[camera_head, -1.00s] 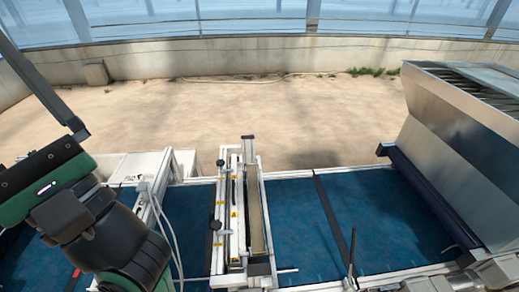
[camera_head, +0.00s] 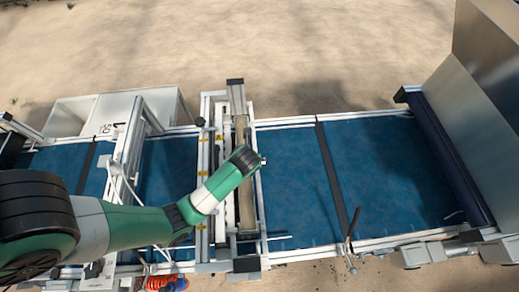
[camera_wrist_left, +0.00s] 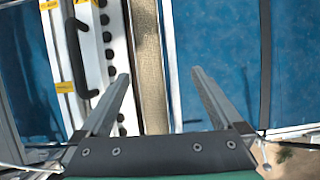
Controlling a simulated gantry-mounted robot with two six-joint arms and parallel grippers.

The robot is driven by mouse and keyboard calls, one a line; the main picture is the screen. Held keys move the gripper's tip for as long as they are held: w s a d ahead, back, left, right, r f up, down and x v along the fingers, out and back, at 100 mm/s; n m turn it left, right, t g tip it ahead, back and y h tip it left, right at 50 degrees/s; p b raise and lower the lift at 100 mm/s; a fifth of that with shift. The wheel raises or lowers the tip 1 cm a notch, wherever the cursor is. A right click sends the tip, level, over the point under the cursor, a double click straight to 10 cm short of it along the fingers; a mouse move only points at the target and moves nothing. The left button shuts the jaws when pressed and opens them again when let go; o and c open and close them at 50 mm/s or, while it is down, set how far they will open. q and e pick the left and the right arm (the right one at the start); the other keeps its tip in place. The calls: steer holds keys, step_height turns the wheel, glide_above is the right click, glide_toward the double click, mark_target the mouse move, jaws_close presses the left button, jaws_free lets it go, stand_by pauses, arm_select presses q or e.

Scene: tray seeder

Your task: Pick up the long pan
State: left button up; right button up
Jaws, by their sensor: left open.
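The long pan looks like the narrow tan trough (camera_head: 246,207) lying lengthwise across the blue conveyor, along the right side of the white seeder frame. My left arm reaches over it from the left and covers its middle; the fingers are hidden there. In the left wrist view, the pan (camera_wrist_left: 149,60) runs away from me between the two finger lines. My left gripper (camera_wrist_left: 161,76) is open and empty, its fingers spread on either side of the pan's line. Whether the fingers are above the pan or level with it I cannot tell. My right gripper is not in view.
The seeder frame with a black handle (camera_wrist_left: 86,48) and a row of black knobs stands directly left of the pan. The blue belt (camera_head: 290,190) is bare right of it. A metal hopper (camera_head: 497,85) stands at the far right.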

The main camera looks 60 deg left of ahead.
arm_select(q)
steer(key=f, duration=0.2)
steer(key=a+f, duration=0.1)
steer(key=f, duration=0.1)
steer(key=a+f+b, duration=0.1)
steer(key=f, duration=0.2)
steer(key=shift+s+a, duration=0.2)
steer(key=shift+s, duration=0.2)
steer(key=x, duration=0.3)
steer(key=b+x, duration=0.1)
steer(key=x, duration=0.1)
steer(key=shift+s+a+f, duration=0.1)
steer(key=shift+s+a, duration=0.05)
steer(key=shift+s, duration=0.15)
steer(key=c, duration=1.3)
